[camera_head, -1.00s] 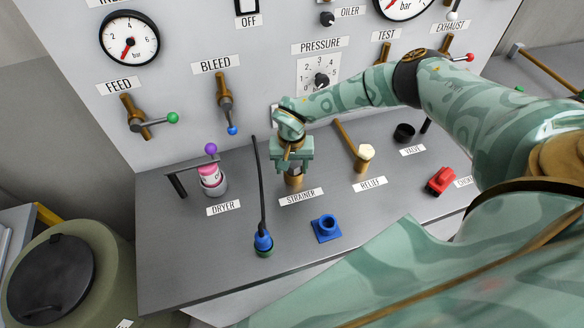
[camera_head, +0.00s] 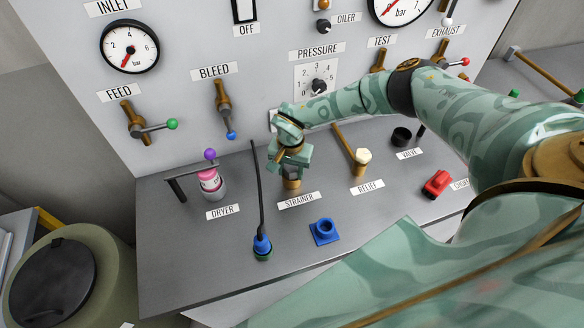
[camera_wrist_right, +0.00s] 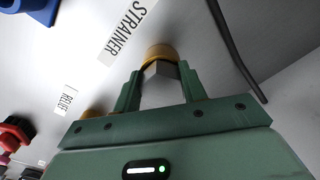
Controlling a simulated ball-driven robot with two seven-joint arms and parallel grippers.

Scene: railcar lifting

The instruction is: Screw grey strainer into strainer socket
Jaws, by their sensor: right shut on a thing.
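The brass strainer socket (camera_head: 292,184) stands on the grey shelf behind the STRAINER label (camera_head: 299,200). My right gripper (camera_head: 290,162) is directly above it, its fingers pointing down. In the right wrist view the right gripper (camera_wrist_right: 161,88) is shut on the grey strainer (camera_wrist_right: 161,70), a faceted grey piece between the fingers. The strainer meets the brass socket rim (camera_wrist_right: 160,52) there. How deep it sits in the socket is hidden. In the head view the gripper hides the strainer. My left gripper is not in view.
A black rod with a blue base (camera_head: 262,246) stands front left of the socket. A blue square fitting (camera_head: 324,231) lies in front. The pink dryer cartridge (camera_head: 209,181) is left, the relief fitting (camera_head: 361,160) right. The panel with gauges and levers rises behind.

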